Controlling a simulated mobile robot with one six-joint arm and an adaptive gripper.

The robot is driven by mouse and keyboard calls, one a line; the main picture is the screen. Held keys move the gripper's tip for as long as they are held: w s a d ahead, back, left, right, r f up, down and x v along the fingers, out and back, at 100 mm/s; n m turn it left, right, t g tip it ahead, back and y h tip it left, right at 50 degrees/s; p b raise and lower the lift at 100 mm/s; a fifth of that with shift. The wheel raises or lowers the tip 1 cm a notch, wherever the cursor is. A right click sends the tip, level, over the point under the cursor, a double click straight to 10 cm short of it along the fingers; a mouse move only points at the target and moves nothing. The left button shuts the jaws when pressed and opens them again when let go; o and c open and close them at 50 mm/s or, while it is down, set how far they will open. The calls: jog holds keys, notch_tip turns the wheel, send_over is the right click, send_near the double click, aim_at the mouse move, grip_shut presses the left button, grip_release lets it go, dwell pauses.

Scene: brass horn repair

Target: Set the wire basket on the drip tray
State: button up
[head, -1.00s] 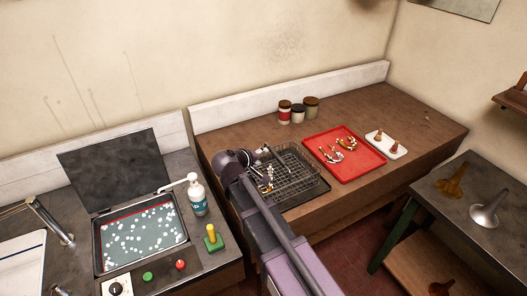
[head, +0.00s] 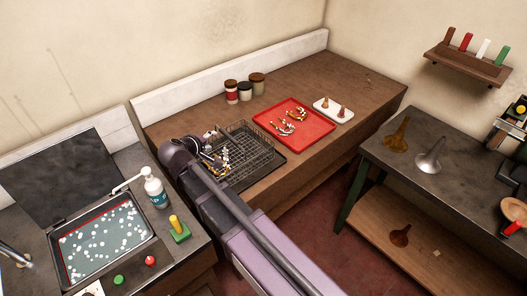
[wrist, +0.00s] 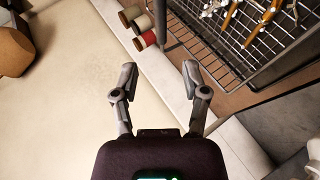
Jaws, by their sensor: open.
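The wire basket (head: 246,146) sits on the dark drip tray (head: 266,173) on the brown bench in the head view. It looks level, and brass parts lie in it. In the wrist view the basket (wrist: 222,38) fills the upper right, with brass and silver pieces inside. My gripper (wrist: 160,70) is open, with nothing between its fingers. It is at the basket's left end and looks apart from the wires in the wrist view. My arm hides the near left part of the basket and tray in the head view.
A red tray (head: 295,126) with brass parts lies right of the basket, and a white dish (head: 334,110) beyond it. Several jars (head: 245,91) stand behind. The tank (head: 103,238) and a bottle (head: 155,187) are at left. The bench's right part is clear.

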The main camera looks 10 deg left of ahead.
jog(key=shift+d, duration=0.1)
jog(key=w+d+f+m+g+h, duration=0.1)
jog(key=d+f+m+g, duration=0.1)
jog(key=d, duration=0.5)
jog(key=w+d+f+m+g+h, duration=0.1)
jog(key=w+d, duration=0.1)
jog(key=d, duration=0.5)
jog(key=s+d+f+m+g+y, duration=0.1)
jog(key=s+d+f+m+g, duration=0.1)
jog(key=d, duration=0.8)
jog(key=s+d+f+m+g+y, duration=0.2)
jog(key=s+d+m+g, duration=0.1)
jog(key=d, duration=0.7)
jog(key=s+d+f+m+g+y, duration=0.1)
jog(key=s+d+f+m+g, duration=0.1)
jog(key=d, duration=0.9)
jog(key=shift+s+m+g+y, duration=0.4)
jog(key=shift+s+m+g, duration=0.3)
jog(key=shift+s+m, duration=0.65)
jog(key=shift+s, duration=0.15)
notch_tip(320, 180, down, 6)
jog(key=b, duration=0.5)
jog(key=shift+a+b, duration=0.1)
jog(key=shift+b, duration=0.3)
jog(key=shift+r, duration=0.1)
